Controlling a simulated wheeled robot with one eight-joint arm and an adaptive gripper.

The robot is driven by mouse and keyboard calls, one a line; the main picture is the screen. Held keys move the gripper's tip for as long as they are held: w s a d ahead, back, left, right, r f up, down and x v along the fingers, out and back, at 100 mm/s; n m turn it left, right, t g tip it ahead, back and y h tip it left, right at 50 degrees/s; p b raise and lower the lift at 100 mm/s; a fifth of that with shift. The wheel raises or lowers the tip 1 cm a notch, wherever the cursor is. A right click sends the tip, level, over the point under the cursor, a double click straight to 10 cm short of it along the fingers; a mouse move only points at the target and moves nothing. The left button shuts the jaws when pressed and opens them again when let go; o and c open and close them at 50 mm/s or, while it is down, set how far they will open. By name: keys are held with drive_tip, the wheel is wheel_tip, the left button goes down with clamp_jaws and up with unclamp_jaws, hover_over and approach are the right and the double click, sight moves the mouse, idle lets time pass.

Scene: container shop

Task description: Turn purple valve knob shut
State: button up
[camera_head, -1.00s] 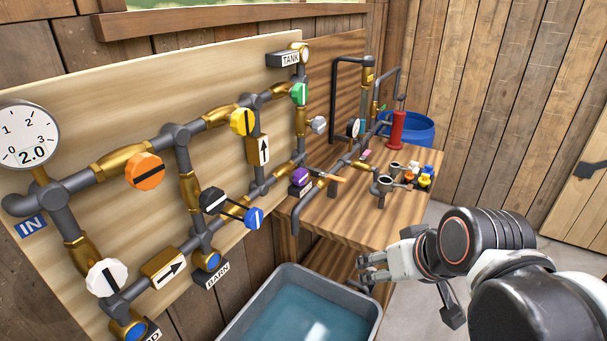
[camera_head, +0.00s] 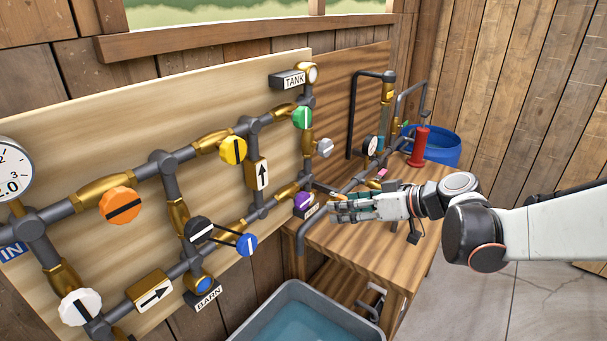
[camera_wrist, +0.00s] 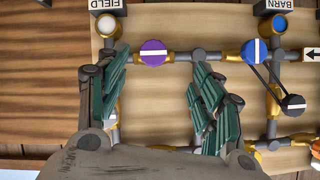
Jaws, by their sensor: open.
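The purple valve knob (camera_head: 304,201) is on the lower pipe run at the right end of the light wooden board. In the wrist view the knob (camera_wrist: 153,52) is round, with a white stripe lying nearly level, roughly along the pipe. My gripper (camera_head: 337,208) is just to the right of the knob in the head view, pointing at the board. In the wrist view its two green-padded fingers (camera_wrist: 158,62) are spread wide and empty, one on each side of the knob. I see no contact with it.
A blue knob (camera_wrist: 254,51) and a black knob (camera_wrist: 293,104), joined by a bar, are to the right in the wrist view. A grey water tub (camera_head: 292,322) stands below. A wooden bench (camera_head: 345,247) lies under my gripper. Green (camera_head: 302,118) and grey (camera_head: 325,148) knobs are above.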

sight(306, 202)
drive_tip(key=shift+n+y, duration=0.6)
drive_tip(key=b+x, duration=0.1)
drive_tip(key=x, duration=0.3)
drive_tip(key=w+x, duration=0.1)
drive_tip(key=x, duration=0.4)
drive_tip(key=b+x, duration=0.1)
drive_tip(key=x, duration=0.4)
drive_tip(key=shift+w+d+r+b, duration=0.25)
drive_tip(key=shift+w+b, duration=0.1)
drive_tip(key=shift+w, duration=0.1)
drive_tip(key=c, duration=1.1)
